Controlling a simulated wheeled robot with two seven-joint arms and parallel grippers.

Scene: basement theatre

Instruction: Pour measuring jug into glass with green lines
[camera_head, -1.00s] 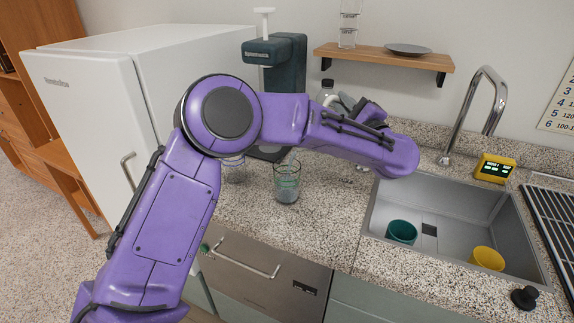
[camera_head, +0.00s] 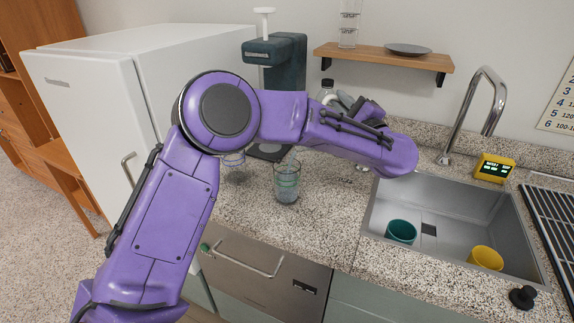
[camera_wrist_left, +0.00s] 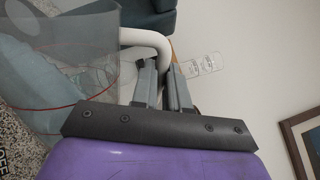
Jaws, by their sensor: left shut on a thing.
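The glass with green lines (camera_head: 287,183) stands upright on the speckled counter, below my left forearm in the head view. Something clear and greyish shows in its lower part. My left gripper (camera_head: 343,101) is above the counter at the back, partly hidden by its own arm. In the wrist view the left gripper (camera_wrist_left: 162,82) is shut on the white handle of the clear measuring jug (camera_wrist_left: 60,60). The jug has red lines and pale bluish contents. In the head view my forearm hides most of it. My right gripper is not in view.
A second glass with blue lines (camera_head: 233,167) stands left of the green-lined glass, partly behind my arm. A dark coffee machine (camera_head: 284,65) stands behind. The sink (camera_head: 450,220) with teal cup (camera_head: 401,232) and yellow cup (camera_head: 486,259) is at right.

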